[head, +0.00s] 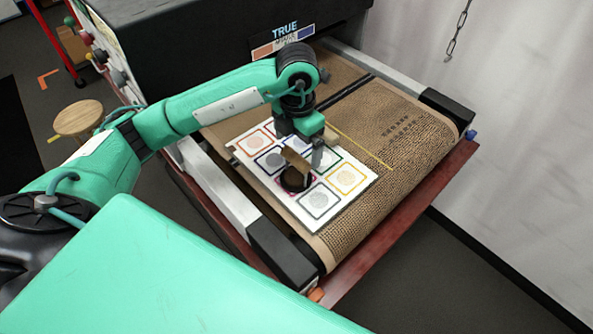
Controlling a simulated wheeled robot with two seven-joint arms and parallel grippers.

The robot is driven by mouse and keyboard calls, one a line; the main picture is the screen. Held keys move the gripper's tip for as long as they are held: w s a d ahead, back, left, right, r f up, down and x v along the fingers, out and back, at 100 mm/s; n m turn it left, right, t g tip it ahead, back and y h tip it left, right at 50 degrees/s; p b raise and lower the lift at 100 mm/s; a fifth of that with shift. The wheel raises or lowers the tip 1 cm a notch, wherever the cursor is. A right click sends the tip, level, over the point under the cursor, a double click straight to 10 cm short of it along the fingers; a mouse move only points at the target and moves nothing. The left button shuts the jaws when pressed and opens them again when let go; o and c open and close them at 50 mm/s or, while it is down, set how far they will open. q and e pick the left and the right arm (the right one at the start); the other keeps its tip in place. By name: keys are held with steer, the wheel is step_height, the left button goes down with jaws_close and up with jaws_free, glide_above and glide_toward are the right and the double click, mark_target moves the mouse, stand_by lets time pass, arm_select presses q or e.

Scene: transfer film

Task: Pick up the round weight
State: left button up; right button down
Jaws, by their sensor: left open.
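The round weight looks to be the dark round piece (291,181) on the white board (343,208) with coloured square outlines. Its upper part is partly hidden by my gripper. My left gripper (306,168) points down just over the dark piece, with its jaws apart. I cannot tell whether a fingertip touches the piece. A brown flat part shows beside the fingers, and I cannot tell what it belongs to. My right gripper is out of view.
The board lies on a brown mesh conveyor belt (400,130) with a black end block (282,250) at the near corner. A dark machine housing (190,40) stands behind. A round wooden stool (78,117) is at the left.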

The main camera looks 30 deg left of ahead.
mark_target(296, 155)
arm_select(q)
steer(key=shift+f, duration=0.6)
steer(key=shift+s+f, duration=0.1)
steer(key=shift+f, duration=0.3)
steer(key=shift+f+p, duration=0.3)
steer(key=shift+p, duration=0.15)
step_height(296, 155, down, 3)
steer(key=shift+a+f+p, duration=0.1)
steer(key=shift+f+p, duration=0.1)
steer(key=shift+p, duration=0.55)
steer(key=shift+f, duration=0.55)
steer(key=c, duration=1.4)
steer(key=shift+c, duration=1.3)
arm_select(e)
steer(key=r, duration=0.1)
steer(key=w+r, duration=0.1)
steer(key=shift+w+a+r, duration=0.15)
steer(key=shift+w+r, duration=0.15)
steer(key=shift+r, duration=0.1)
arm_select(q)
steer(key=shift+r, duration=0.2)
